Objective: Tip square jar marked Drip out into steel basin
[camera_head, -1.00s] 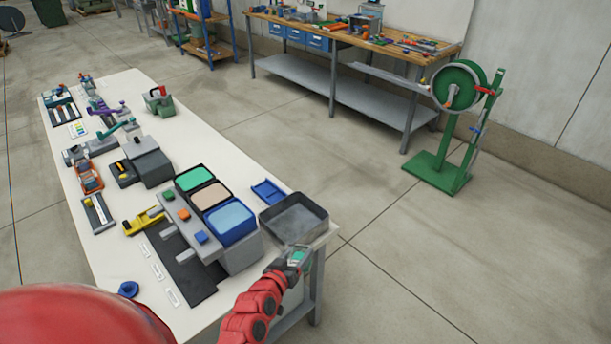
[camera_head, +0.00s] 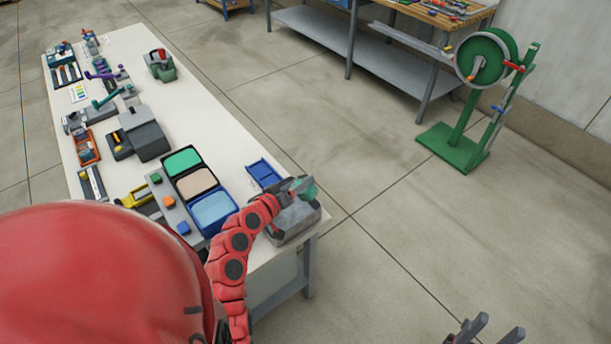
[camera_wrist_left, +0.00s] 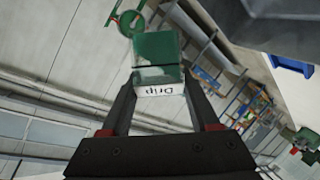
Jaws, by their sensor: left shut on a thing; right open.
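My left gripper (camera_head: 294,189) is shut on the square jar marked Drip (camera_head: 308,188). The jar is green, and its white label reads upside down in the left wrist view (camera_wrist_left: 160,90), between the two fingers. In the head view the jar is over the far part of the steel basin (camera_head: 292,234). My gripper and wrist hide much of the basin, and its inside is hard to see. I cannot tell the jar's exact tilt or whether anything is leaving it. My right gripper (camera_head: 490,333) is open and empty at the bottom right, over the floor.
A blue tray (camera_head: 263,172) lies just beyond the basin. Bins with green, beige and blue tops (camera_head: 212,211) stand left of it. The basin sits near the right edge of the white table (camera_head: 215,110). A green reel stand (camera_head: 465,140) stands on open floor.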

